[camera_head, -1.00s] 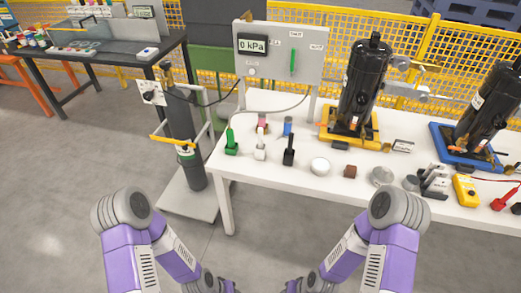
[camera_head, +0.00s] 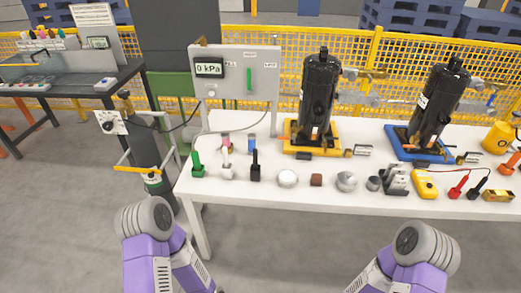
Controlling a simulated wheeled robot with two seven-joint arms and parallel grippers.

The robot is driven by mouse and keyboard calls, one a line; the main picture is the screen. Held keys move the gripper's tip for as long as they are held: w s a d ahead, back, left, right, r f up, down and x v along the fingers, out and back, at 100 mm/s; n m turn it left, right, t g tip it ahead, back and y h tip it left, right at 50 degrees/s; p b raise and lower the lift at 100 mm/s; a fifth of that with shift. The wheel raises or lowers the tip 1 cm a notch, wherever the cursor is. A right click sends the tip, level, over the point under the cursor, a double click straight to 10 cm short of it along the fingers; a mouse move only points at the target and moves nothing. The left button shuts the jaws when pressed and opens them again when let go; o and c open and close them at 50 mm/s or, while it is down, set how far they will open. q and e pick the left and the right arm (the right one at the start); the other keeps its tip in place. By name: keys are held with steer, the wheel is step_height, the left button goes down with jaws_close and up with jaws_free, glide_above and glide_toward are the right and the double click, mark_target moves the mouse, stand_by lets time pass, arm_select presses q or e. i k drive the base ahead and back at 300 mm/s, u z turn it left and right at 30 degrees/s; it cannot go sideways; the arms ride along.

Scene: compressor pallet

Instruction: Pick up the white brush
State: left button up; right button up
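The white brush (camera_head: 227,167) stands upright near the left front of the white table (camera_head: 320,197). It has a thin white handle on a small white block. It stands between a similar green brush (camera_head: 198,166) on its left and a black one (camera_head: 255,167) on its right, with small gaps. My two purple and grey arms show at the bottom, both short of the table's front edge. Both grippers are below the picture, and nothing touches the brush.
A pink item and a blue item (camera_head: 252,144) stand just behind the brushes. A white round puck (camera_head: 288,178) and a brown block (camera_head: 316,180) lie to the right. Two black compressors (camera_head: 318,95) stand behind. A gas cylinder (camera_head: 146,155) on a cart stands left of the table.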

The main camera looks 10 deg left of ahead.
mark_target(224, 149)
steer(key=i, duration=0.85)
steer(key=u, duration=0.45)
